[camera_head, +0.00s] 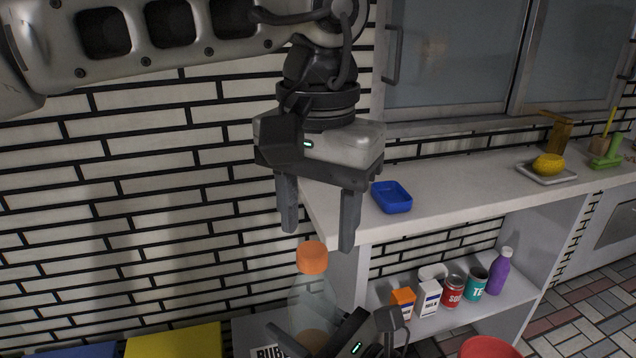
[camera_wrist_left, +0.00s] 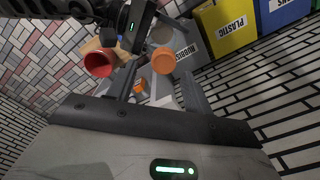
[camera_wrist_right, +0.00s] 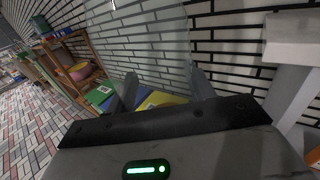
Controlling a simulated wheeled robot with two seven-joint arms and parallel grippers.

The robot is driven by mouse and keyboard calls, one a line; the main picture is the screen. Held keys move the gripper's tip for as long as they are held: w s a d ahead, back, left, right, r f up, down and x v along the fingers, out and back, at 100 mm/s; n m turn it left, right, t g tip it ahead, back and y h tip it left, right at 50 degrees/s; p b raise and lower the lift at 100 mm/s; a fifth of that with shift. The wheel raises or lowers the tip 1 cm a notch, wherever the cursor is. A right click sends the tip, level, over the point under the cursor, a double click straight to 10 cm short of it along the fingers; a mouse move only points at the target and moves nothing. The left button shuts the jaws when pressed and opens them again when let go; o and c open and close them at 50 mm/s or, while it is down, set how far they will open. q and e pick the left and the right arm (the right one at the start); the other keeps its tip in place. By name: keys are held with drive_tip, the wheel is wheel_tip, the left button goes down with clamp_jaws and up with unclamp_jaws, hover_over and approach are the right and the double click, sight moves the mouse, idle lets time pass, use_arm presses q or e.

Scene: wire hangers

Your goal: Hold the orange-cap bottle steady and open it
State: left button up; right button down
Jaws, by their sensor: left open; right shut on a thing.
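The bottle (camera_head: 312,300) is clear and see-through, stands roughly upright, and has an orange cap (camera_head: 312,258). My right gripper (camera_head: 335,335) is shut on the bottle's body, low in the head view; its fingertips there are partly hidden. In the right wrist view the clear bottle (camera_wrist_right: 140,35) shows between and beyond the fingers (camera_wrist_right: 162,88). My left gripper (camera_head: 318,238) is open and points down just above the cap, its fingers spread to either side. In the left wrist view the cap (camera_wrist_left: 163,63) lies between the left fingers (camera_wrist_left: 160,80), with no visible contact.
A counter (camera_head: 450,195) with a blue tray (camera_head: 391,197) stands close to the right of my left gripper. Its lower shelf holds several cartons, cans and a purple bottle (camera_head: 500,272). A red bowl (camera_head: 490,347) is at the bottom right. A yellow bin (camera_head: 175,342) stands by the brick wall.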

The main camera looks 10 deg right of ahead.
sight(319, 250)
use_arm(q)
drive_tip(key=shift+f, duration=1.65)
drive_tip(key=shift+s+d, duration=0.1)
drive_tip(key=c, duration=1)
